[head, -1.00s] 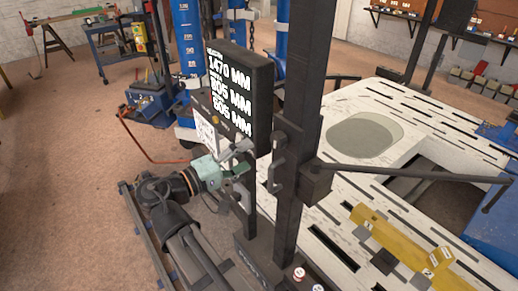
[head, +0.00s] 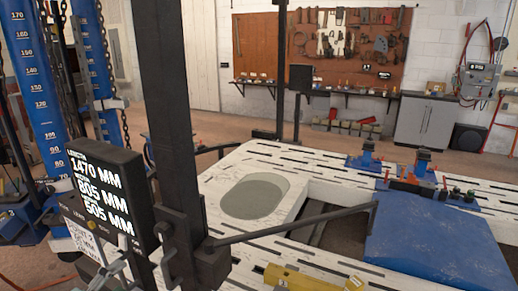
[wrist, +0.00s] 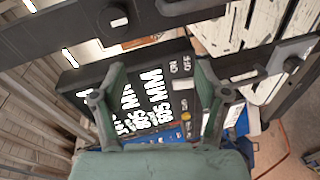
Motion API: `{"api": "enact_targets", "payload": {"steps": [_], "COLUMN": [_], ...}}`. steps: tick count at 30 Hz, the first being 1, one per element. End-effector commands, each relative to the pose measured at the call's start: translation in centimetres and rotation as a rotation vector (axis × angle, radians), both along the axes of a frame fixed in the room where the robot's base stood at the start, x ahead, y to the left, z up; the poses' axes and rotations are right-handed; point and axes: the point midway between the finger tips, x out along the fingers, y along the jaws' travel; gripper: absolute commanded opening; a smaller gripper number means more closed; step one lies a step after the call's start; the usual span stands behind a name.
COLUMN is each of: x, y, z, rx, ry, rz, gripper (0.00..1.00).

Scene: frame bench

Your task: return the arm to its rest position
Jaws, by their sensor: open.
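My gripper (wrist: 163,95) shows in the wrist view with its two green-grey fingers spread apart and nothing held between them. Behind the fingers is the black display box (wrist: 69,82) with white digits and ON and OFF labels; I cannot tell the exact gap to it. In the head view the same display box (head: 134,160) stands at the lower left beside a dark upright post (head: 168,90). Most of my arm is outside the head view, and grey parts below the display are too unclear to name.
A white slotted frame bench (head: 225,165) fills the middle, with a yellow beam (head: 300,281) at the front and a blue plate (head: 430,240) at right. A dark bar (head: 290,225) reaches across it. A blue column (head: 35,90) stands at left. Open floor shows beyond the bench.

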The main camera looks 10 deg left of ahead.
Motion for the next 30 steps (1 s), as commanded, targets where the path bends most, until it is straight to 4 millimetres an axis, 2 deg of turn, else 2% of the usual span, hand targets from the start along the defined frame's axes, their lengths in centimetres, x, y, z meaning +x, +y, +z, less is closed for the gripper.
{"api": "enact_targets", "payload": {"steps": [1, 5, 6, 8, 9, 11, 15, 21, 26, 30], "x": [-0.2, 1.7, 2.5, 3.7, 4.5, 5.7, 7.8, 9.2, 8.6, 7.1], "y": [0.0, -1.2, -1.9, -3.3, -4.4, -6.4, -11.8, -20.6, -27.6, -33.3], "z": [-2.7, -10.4, -12.8, -16.3, -18.6, -22.1, -29.9, -39.3, -45.2, -49.4], "rx": [-0.008, -0.03, -0.036, -0.041, -0.043, -0.041, -0.023, 0.046, 0.126, 0.211], "ry": [0.067, 0.244, 0.296, 0.374, 0.425, 0.502, 0.679, 0.905, 1.06, 1.175], "rz": [0.031, 0.046, 0.041, 0.025, 0.009, -0.019, -0.109, -0.272, -0.419, -0.553], "gripper": [0.74, 0.74, 0.74, 0.74, 0.74, 0.74, 0.74, 0.74, 0.74, 0.74]}}
